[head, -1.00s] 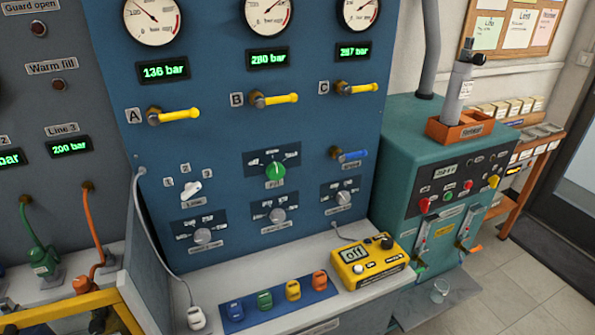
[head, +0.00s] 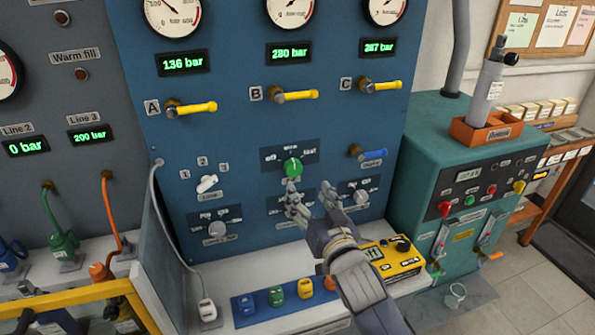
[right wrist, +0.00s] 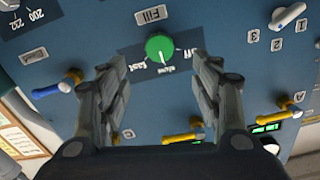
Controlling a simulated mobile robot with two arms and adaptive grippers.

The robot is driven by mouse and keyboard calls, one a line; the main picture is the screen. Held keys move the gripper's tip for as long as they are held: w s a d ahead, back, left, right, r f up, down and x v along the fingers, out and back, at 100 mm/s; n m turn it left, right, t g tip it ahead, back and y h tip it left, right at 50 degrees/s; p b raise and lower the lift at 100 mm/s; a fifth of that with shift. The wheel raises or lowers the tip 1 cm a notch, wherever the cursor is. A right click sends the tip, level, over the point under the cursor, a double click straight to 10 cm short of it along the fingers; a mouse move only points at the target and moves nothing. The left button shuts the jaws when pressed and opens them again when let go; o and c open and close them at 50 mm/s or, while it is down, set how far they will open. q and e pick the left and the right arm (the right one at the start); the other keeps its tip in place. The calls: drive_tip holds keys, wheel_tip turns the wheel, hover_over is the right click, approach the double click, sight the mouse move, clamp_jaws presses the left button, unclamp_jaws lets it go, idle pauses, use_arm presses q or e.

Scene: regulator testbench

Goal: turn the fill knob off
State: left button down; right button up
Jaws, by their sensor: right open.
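The green fill knob (head: 292,167) sits on the blue panel, on a dark plate with three position labels. Its white mark points to the middle label. In the right wrist view, turned upside down, the knob (right wrist: 160,48) shows with its mark toward "slow", between "fast" and "off". My right gripper (head: 312,200) is open and empty, in front of the panel just below and right of the knob in the head view. In the wrist view the two fingers (right wrist: 159,75) stand either side of the knob's line, apart from it. My left gripper is not in view.
Yellow valve handles (head: 296,95) and a blue handle (head: 372,155) stick out of the panel. The grey line selector (head: 207,183) is left of the knob. A yellow meter (head: 405,262) and coloured blocks (head: 276,295) lie on the ledge below.

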sight(295, 170)
drive_tip(key=p+x, duration=0.1)
drive_tip(key=x, duration=0.9)
drive_tip(key=shift+w+f+p, duration=0.1)
drive_tip(key=shift+p, duration=0.3)
drive_tip(key=c, duration=1.1)
